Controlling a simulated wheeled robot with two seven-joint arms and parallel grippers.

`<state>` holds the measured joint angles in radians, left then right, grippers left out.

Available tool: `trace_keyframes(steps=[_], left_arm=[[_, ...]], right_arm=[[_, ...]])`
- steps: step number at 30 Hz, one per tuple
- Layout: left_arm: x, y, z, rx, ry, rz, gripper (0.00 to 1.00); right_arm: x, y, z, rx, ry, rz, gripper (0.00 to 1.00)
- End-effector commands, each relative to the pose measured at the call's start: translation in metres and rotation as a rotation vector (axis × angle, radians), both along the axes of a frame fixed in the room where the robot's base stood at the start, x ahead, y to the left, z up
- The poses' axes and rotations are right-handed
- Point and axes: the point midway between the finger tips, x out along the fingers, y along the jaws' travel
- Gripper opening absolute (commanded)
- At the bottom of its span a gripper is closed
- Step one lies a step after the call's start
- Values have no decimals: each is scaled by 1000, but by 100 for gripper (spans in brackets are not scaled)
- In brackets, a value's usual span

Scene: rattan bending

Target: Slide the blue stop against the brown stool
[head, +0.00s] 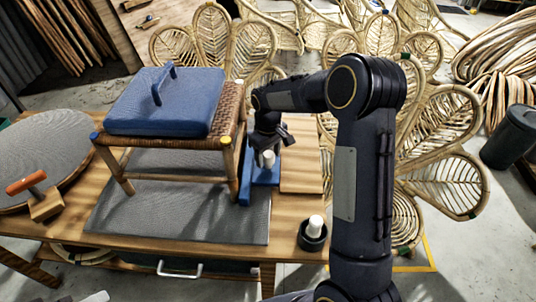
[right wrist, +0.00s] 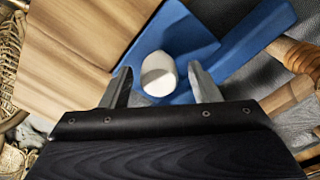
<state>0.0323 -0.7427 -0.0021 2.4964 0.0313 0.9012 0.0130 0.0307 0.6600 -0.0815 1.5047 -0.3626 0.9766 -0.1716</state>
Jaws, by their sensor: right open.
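The blue stop (head: 265,177) lies on the wooden table just right of the brown stool (head: 170,134), its upright bar beside a front stool leg. I cannot tell whether they touch. A white knob (head: 267,159) stands on the stop. In the right wrist view, the blue stop (right wrist: 185,45) shows with its knob (right wrist: 158,73) between my open right fingers (right wrist: 161,88), with small gaps at the sides. In the head view, my right gripper (head: 268,143) is above the stop, partly hidden by its own arm. My left gripper is not in view.
A blue cushion (head: 165,101) with a handle lies on the stool, which stands on a grey mat (head: 180,222). A black cup with a white object (head: 313,233) stands near the front edge. A wooden board (head: 301,170) lies right of the stop. An orange-handled tool (head: 35,192) is at left.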

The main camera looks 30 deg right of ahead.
Motion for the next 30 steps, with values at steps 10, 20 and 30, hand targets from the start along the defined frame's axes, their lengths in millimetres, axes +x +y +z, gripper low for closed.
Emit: trace_keyframes(steps=[10,20,30], left_arm=[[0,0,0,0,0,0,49],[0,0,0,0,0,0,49],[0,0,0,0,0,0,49]], right_arm=[[1,1,56,1,-6,1,56],[1,1,75,2,-3,1,56],[1,1,75,1,-3,1,56]])
